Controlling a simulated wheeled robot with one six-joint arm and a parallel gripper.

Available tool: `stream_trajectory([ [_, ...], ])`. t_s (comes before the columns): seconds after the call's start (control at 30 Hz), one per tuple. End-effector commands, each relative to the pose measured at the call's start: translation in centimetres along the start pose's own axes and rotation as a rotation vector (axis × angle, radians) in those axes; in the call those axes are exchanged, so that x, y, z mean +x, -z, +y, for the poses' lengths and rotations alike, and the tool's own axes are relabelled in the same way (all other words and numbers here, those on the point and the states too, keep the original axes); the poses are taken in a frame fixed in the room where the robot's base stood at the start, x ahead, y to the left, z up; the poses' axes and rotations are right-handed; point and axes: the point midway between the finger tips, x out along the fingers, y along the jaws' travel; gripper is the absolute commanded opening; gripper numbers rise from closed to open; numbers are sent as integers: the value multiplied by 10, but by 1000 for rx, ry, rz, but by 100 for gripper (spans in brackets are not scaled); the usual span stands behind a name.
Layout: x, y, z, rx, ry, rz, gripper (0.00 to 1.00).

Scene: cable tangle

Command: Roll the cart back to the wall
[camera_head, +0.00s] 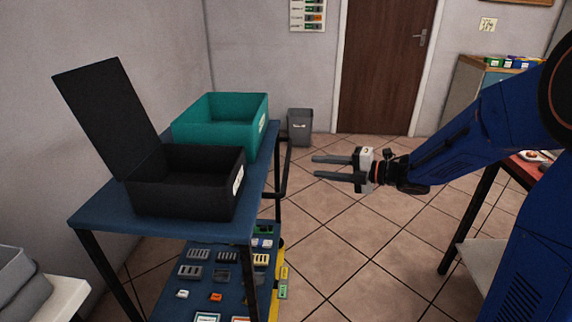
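The cart (102,214) stands at the left, with a blue top, black legs and a lower blue shelf (170,297). A black handle bar (283,192) is at its right far end. The grey wall (125,35) runs behind the cart on the left; I cannot tell the exact gap between them. Wheels are not visible. My gripper (315,167) is to the right of the cart and its handle, pointing left. Its two fingers are apart and empty, and it appears not to touch the cart.
An open black box (185,197) and a teal bin (217,138) stand on the cart, small devices below. A grey waste bin (300,128) stands near the brown door (381,75). A red-topped table (516,176) is at right. Tiled floor (350,250) between is clear.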

Motion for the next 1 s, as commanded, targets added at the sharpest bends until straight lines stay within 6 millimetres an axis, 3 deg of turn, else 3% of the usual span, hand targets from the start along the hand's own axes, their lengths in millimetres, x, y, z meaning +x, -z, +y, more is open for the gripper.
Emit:
stream_trajectory([
  [0.6, 101, 1, 0, 0, 1, 1, 33],
  [0.8, 120, 0, 0, 0, 1, -1, 33],
  [1.0, 126, 0, 0, 0, 1, -1, 33],
])
